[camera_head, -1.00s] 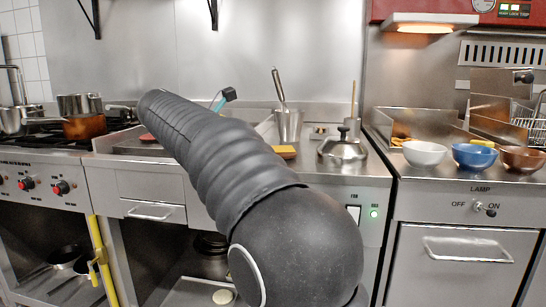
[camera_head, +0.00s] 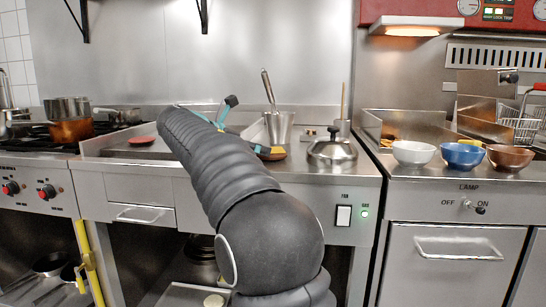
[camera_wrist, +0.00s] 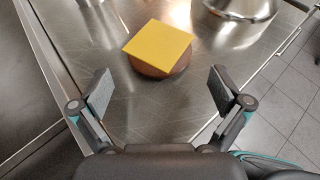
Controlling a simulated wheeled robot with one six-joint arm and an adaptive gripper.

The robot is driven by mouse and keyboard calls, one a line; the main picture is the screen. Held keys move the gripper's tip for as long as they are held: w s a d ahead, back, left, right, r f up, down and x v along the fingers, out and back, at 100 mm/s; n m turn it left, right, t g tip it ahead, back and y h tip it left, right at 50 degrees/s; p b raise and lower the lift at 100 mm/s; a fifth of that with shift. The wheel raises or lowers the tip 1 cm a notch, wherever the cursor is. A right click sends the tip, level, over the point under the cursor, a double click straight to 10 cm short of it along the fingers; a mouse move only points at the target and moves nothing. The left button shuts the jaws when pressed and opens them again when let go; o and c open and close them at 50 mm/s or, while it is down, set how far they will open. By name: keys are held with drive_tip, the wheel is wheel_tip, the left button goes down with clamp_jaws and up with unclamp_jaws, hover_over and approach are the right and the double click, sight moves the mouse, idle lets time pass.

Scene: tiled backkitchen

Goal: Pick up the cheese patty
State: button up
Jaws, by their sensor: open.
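The cheese patty, a round brown patty with a square yellow cheese slice (camera_wrist: 158,48) on top, lies on the steel griddle top in the wrist view. My gripper (camera_wrist: 160,92) is open and empty. Its two fingers are spread wide, and the patty lies just beyond the fingertips, roughly centred between them. In the head view the patty (camera_head: 274,154) shows only in part behind my arm and a finger.
A steel dome lid (camera_head: 332,150) stands close right of the patty. A steel container with a utensil (camera_head: 278,126) is behind it. A red patty (camera_head: 141,140) lies further left. White (camera_head: 413,153), blue (camera_head: 462,155) and brown (camera_head: 510,157) bowls stand on the right counter.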

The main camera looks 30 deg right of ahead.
sight(272, 155)
drive_tip(key=x, duration=0.5)
drive_tip(key=shift+d+f+b, duration=0.1)
drive_tip(key=shift+d+b, duration=0.1)
drive_tip(key=shift+b, duration=0.1)
drive_tip(key=c, duration=1)
